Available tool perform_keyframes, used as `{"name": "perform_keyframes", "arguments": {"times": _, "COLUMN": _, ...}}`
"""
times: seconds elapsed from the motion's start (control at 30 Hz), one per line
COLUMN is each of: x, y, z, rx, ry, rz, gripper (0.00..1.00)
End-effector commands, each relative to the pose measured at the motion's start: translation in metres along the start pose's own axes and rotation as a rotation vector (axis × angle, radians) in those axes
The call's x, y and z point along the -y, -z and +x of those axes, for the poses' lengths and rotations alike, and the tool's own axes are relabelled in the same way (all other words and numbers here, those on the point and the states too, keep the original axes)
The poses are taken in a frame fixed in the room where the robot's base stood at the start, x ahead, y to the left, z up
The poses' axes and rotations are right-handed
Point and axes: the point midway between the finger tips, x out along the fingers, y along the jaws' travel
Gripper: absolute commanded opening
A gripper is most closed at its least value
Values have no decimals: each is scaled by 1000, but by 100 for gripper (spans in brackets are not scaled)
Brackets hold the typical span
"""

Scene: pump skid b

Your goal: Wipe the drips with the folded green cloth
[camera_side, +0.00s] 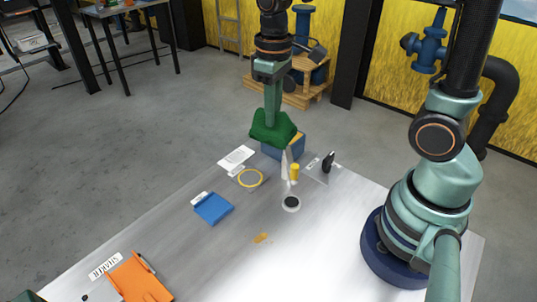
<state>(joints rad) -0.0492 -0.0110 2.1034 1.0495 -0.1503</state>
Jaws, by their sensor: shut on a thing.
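My gripper (271,108) points down at the far end of the worktable, shut on the green cloth (273,128). The cloth hangs in folds around the fingertips and hides them. It is above a blue box (288,149) at the table's far edge and partly covers it; I cannot tell whether they touch. An orange-brown drip mark (261,238) lies on the bare middle of the table (225,258), well apart from the cloth and nearer the camera.
Near the box stand a yellow cylinder (294,172), a pale upright piece and a small black item (328,161). A yellow ring (250,178), a round black-and-white piece (291,203), a blue pad (213,208) and an orange clipboard-like item (140,282) lie around. Clear table surrounds the drips.

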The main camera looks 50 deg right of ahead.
Motion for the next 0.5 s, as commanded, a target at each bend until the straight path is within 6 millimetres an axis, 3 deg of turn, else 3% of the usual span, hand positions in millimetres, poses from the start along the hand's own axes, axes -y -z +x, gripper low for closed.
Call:
{"name": "perform_keyframes", "arguments": {"times": 0.1, "x": -11, "y": -3, "z": -4, "rx": -2, "ry": 0, "rz": 129, "gripper": 0}}
{"name": "perform_keyframes", "arguments": {"times": 0.27, "x": -16, "y": -5, "z": -9, "rx": -1, "ry": 0, "rz": 199, "gripper": 0}}
{"name": "perform_keyframes", "arguments": {"times": 0.5, "x": -16, "y": -4, "z": -46, "rx": -7, "ry": -1, "rz": 203, "gripper": 0}}
